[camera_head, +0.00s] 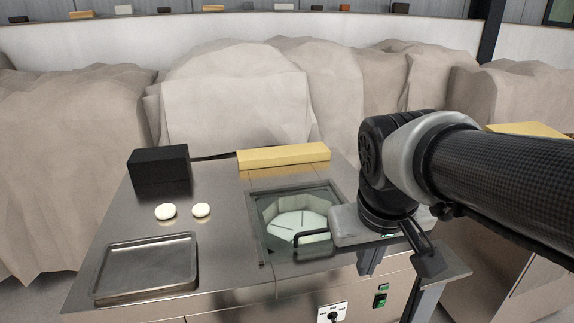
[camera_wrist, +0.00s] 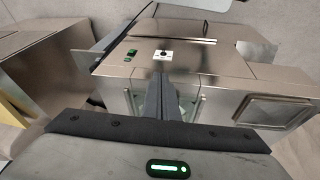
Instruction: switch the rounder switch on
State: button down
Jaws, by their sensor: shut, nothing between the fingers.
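The rounder's front panel carries a small box with green and dark buttons (camera_head: 380,295) and a white plate with a black knob (camera_head: 332,314). The wrist view shows the button box (camera_wrist: 131,54) and the knob plate (camera_wrist: 163,56) beyond my fingertips. Which of the two is the named switch is not labelled. My gripper (camera_wrist: 160,82) is shut and empty, with its fingers together pointing towards the panel. The fingertips appear just below the knob plate in that view; whether they touch anything cannot be told. In the head view my arm's end hangs over the machine's right front edge.
The steel rounder table (camera_head: 215,275) holds an empty tray (camera_head: 150,268), two dough balls (camera_head: 166,211), a black box (camera_head: 160,166) and a yellow block (camera_head: 284,156). A glass-covered well with a handle (camera_head: 312,237) lies left of my arm. Covered machines stand behind.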

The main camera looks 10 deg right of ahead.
jog(key=w+d+f+g+b, duration=0.2)
jog(key=d+f+g+b, duration=0.15)
jog(key=d+f, duration=0.5)
notch_tip(320, 180, down, 29)
jog(key=s+a+m+t+y+b, duration=0.1)
jog(key=s+a+m+y+b, duration=0.2)
jog(key=y+b, duration=0.75)
jog(key=w+d+f+m+t+h+b, duration=0.1)
jog(key=d+f+m+t, duration=0.4)
jog(key=t, duration=0.5)
jog(key=w+d+f+m+t+h+b, duration=0.2)
jog(key=d+f+m+t+h+b, duration=0.1)
jog(key=d+f+m+t+h, duration=0.3)
jog(key=d+m+t, duration=0.2)
jog(key=d+t, duration=0.2)
jog(key=t, duration=0.1)
jog(key=shift+w+d+m+b, duration=0.2)
jog(key=shift+d+m+b, duration=0.1)
jog(key=shift+m+b, duration=0.1)
